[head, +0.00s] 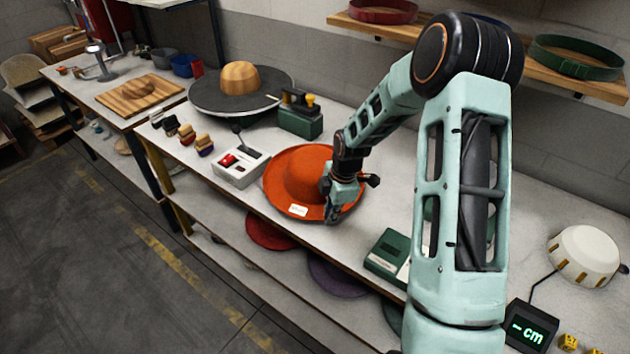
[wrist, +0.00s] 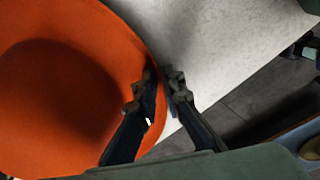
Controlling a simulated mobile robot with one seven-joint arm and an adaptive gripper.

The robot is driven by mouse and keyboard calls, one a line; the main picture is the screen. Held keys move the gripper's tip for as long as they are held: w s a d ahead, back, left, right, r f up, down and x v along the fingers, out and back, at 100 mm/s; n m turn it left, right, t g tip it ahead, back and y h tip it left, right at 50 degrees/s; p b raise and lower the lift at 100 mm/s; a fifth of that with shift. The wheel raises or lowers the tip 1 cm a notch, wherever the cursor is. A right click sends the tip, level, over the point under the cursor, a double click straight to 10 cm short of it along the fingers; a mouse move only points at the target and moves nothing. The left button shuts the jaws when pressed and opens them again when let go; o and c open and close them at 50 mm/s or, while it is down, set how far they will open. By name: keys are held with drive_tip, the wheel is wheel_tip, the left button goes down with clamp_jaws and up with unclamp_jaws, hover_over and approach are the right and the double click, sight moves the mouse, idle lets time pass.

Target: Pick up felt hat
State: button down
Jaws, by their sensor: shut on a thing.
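The orange felt hat (head: 300,177) lies brim down on the grey workbench, with a small white tag on the front of its brim. My gripper (head: 331,215) is at the hat's right front brim edge. In the wrist view the hat (wrist: 60,90) fills the left side, and the two dark fingers of my gripper (wrist: 163,95) sit on either side of the brim edge, shut on it. The hat looks level and at bench height; I cannot tell whether it is lifted. My gripper hides part of the right brim.
A control box (head: 240,167) with a red switch stands close left of the hat. A green block device (head: 300,115) is behind it. A green and white box (head: 388,257) is to the right. The bench front edge is near. Coloured hat brims lie on the shelf below.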

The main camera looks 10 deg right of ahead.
drive_tip(key=shift+r, duration=0.1)
idle(0.3)
drive_tip(key=shift+w+r, duration=0.1)
drive_tip(key=shift+r, duration=0.55)
drive_tip(key=s+d+r, duration=0.1)
drive_tip(key=s+r, duration=1)
drive_tip(key=s, duration=0.3)
drive_tip(key=shift+r+b, duration=0.3)
drive_tip(key=shift+b, duration=0.1)
